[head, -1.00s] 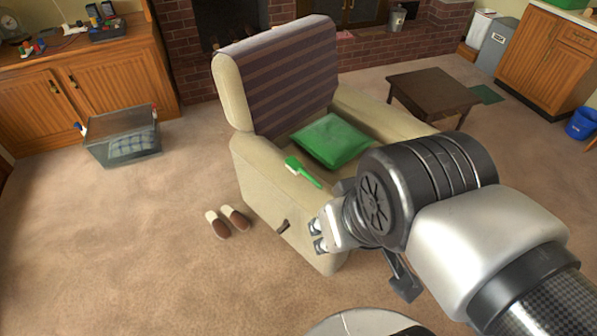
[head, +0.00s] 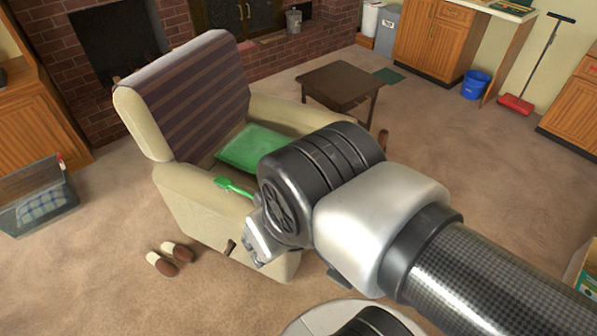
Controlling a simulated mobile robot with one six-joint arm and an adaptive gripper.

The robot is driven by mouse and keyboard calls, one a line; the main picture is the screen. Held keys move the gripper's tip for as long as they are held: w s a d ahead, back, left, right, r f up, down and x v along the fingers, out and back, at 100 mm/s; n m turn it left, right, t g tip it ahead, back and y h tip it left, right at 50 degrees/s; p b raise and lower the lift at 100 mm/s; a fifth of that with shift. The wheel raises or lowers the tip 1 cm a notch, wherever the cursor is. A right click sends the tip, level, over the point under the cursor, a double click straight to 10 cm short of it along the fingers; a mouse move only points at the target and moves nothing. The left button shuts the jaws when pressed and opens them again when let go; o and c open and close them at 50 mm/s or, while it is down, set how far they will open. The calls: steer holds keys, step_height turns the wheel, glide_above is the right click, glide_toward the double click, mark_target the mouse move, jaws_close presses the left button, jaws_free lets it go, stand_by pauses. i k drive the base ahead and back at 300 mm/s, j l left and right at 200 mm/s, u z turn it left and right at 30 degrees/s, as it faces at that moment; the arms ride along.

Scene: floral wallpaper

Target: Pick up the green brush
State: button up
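The green brush (head: 232,186) lies on the near arm of the cream armchair (head: 190,205). Its head is toward the left, and its handle runs right toward my gripper, partly hidden by my wrist. My gripper (head: 254,246) is in front of the chair's near arm, beside and below the brush in the picture. Its fingers are small and partly hidden by the wrist, so I cannot tell whether they are open or touching anything.
A green cushion (head: 252,148) lies on the chair seat. Slippers (head: 168,260) are on the carpet at the chair's left. A dark low table (head: 340,84) stands behind right. A clear crate (head: 38,198) stands far left. Carpet is open at front left.

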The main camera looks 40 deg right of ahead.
mark_target(222, 182)
steer(key=i+l, duration=0.1)
steer(key=i, duration=0.95)
steer(key=j+u, duration=0.05)
